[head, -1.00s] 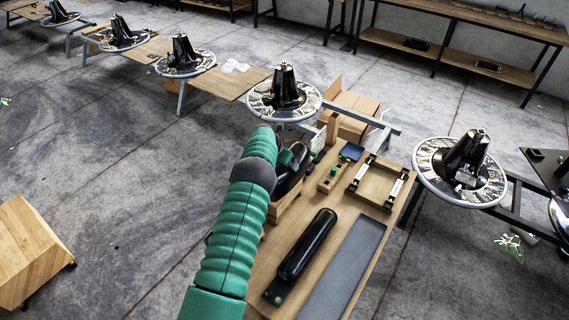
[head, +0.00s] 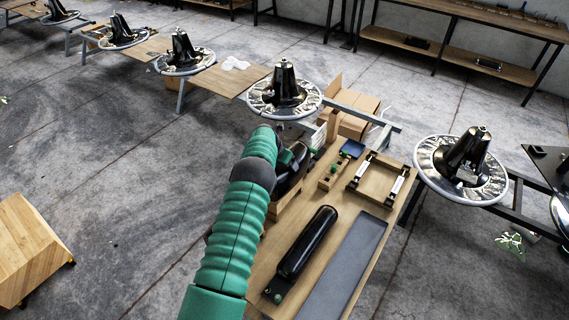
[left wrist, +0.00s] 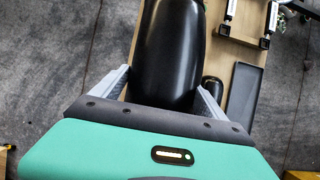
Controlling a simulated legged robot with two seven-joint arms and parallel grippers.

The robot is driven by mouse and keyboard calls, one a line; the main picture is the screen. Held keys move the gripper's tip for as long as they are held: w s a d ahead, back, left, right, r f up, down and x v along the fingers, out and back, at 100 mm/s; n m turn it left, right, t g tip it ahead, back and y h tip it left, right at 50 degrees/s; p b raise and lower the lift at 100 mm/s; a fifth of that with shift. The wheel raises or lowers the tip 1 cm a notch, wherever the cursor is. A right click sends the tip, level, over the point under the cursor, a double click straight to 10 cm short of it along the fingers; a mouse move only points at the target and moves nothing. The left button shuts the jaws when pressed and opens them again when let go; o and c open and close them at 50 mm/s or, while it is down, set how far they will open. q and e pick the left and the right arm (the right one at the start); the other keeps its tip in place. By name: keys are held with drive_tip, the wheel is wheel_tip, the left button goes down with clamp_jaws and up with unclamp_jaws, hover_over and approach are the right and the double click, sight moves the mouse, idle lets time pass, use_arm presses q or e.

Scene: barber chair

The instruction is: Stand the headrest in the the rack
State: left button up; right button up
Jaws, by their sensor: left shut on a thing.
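My left arm comes in from the bottom left of the head view, and its gripper is mostly hidden behind the arm. In the left wrist view my left gripper (left wrist: 160,88) is shut on a large, smooth black padded piece (left wrist: 169,50), which looks like a headrest. In the head view this black piece (head: 294,171) shows partly beyond the arm, over a wooden box (head: 283,208) at the table's left edge. Whether it touches the box cannot be told. A frame with two white-marked bars (head: 378,182), possibly the rack, stands at the table's far right. My right gripper is not in view.
A long black padded piece (head: 307,243) lies on the wooden table (head: 262,262), left of a grey tray (head: 346,270). A small wooden block with green knobs (head: 333,175) and a blue piece (head: 352,148) are at the back. Round chair bases (head: 461,170) stand beyond.

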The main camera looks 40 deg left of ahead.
use_arm(q)
drive_tip(key=shift+f+b, duration=0.8)
drive_tip(key=shift+f, duration=0.05)
drive_tip(key=o, duration=1.8)
drive_tip(key=shift+o, duration=0.8)
drive_tip(key=shift+d+r, duration=0.1)
drive_tip(key=shift+s, duration=0.2)
drive_tip(key=b+v, duration=0.2)
drive_tip(key=v, duration=1.4)
drive_tip(key=shift+r, duration=0.3)
